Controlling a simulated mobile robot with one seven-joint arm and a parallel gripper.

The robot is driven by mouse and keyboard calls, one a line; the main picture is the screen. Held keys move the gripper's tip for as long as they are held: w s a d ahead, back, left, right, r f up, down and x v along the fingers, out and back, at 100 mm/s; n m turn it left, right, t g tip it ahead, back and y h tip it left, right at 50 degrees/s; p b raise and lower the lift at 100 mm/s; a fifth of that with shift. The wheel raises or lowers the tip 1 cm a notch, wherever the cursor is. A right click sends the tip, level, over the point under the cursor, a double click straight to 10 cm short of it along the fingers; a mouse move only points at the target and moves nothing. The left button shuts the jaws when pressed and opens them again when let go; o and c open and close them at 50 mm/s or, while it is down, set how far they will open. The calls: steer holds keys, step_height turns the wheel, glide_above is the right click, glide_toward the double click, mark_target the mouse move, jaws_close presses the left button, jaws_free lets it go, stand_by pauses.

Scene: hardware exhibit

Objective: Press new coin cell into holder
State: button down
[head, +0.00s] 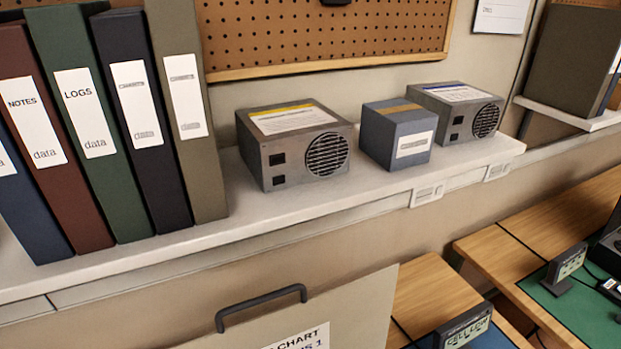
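My gripper is not in view. No coin cell or coin cell holder can be made out. A small dark display (465,331) reading "CELL LOW" stands at the bottom edge, on a wooden bench (432,287); its lower part is cut off. A second small display (567,265) stands on a green mat (590,312) at the right, its text too small to read. Dark equipment (610,250) at the right edge is cut off by the frame.
A beige panel (365,310) with a dark handle (262,305) stands in front, hiding part of the bench. Above, a white shelf (240,225) holds several binders (95,150), two grey metal units (292,145) and a blue box (397,135). A pegboard (320,35) hangs behind.

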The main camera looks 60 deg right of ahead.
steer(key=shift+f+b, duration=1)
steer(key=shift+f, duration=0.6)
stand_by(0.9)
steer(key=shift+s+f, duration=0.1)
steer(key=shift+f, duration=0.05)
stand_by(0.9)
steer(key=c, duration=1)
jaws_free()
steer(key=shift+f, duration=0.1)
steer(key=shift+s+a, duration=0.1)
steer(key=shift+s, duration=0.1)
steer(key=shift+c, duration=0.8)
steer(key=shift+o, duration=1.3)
